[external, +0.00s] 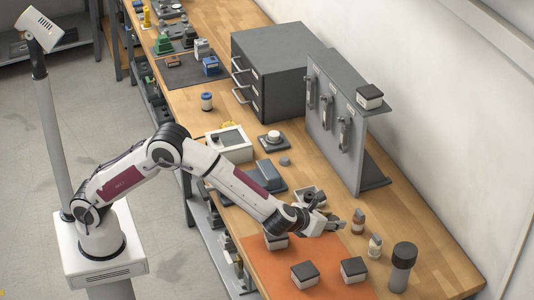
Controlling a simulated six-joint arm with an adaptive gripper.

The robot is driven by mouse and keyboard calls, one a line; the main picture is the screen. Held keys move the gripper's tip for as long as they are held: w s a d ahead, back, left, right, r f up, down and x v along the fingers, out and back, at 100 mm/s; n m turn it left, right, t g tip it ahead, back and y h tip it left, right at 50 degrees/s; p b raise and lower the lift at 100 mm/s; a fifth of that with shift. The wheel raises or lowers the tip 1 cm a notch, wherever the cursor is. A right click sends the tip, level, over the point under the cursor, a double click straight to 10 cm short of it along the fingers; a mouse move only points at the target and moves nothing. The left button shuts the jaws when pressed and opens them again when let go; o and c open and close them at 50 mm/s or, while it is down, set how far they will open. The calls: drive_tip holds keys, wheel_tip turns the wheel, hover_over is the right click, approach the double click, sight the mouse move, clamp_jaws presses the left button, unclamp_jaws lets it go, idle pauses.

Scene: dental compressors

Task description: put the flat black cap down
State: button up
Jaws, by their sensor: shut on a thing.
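My gripper (330,218) is at the end of my arm, low over the back edge of the orange mat (328,287). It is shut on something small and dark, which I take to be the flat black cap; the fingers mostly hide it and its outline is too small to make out.
Two more dark-topped white boxes (304,274) (354,269) stand on the mat. A dark cylinder (403,266) and small bottles (375,245) (358,218) stand to the right. A grey tool panel (335,120) and drawer cabinet (280,68) rise behind.

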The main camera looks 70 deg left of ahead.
drive_tip(key=shift+f, duration=0.15)
drive_tip(key=shift+f, duration=3)
drive_tip(key=shift+f, duration=1.85)
drive_tip(key=shift+f, duration=0.2)
drive_tip(key=shift+f, duration=0.15)
